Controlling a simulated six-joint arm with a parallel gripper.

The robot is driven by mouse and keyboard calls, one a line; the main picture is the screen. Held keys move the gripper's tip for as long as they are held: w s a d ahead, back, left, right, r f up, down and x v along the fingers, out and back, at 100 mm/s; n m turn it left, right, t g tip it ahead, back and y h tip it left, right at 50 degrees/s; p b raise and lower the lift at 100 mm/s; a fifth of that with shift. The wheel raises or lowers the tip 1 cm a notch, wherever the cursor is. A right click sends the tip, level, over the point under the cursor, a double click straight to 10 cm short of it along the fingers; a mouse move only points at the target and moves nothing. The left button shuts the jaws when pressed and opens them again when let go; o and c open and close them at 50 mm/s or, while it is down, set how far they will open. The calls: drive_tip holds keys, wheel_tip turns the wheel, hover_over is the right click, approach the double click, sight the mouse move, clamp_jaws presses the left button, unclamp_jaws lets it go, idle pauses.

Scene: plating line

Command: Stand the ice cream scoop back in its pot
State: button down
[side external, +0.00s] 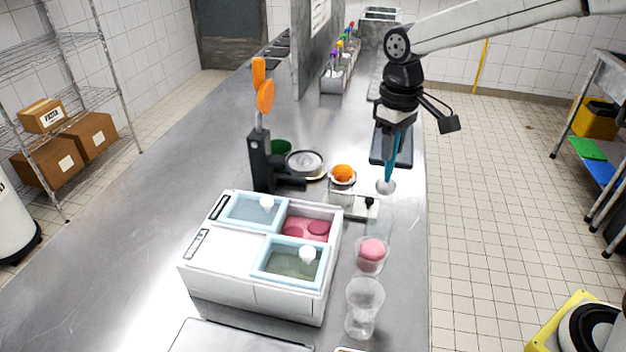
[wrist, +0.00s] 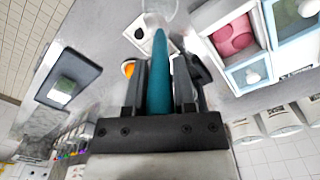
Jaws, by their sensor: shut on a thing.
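The ice cream scoop has a teal handle (side external: 391,152) and a pale metal bowl (side external: 386,187). My gripper (side external: 397,122) is shut on the handle and holds the scoop nearly upright, bowl down, at the right edge of the steel counter. In the wrist view the handle (wrist: 157,92) lies between both fingers of my gripper (wrist: 159,65), with the bowl end pointing to the top of the picture. I cannot tell surely which vessel is the scoop's pot; a dark green round container (side external: 281,147) stands further left, behind a round metal dish (side external: 305,163).
A white ice cream box (side external: 255,283) with lidded wells stands front left of the scoop. An orange ball (side external: 343,173) sits in a cup near the scoop. A cup with a pink scoop (side external: 371,256) and empty clear cups (side external: 364,305) stand in front. A black and orange device (side external: 262,150) stands behind the box.

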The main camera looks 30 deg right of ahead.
sight(387, 180)
drive_tip(key=shift+f, duration=5.25)
drive_tip(key=shift+c, duration=1.8)
unclamp_jaws()
drive_tip(key=shift+r, duration=3.9)
drive_tip(key=shift+d+f, duration=0.1)
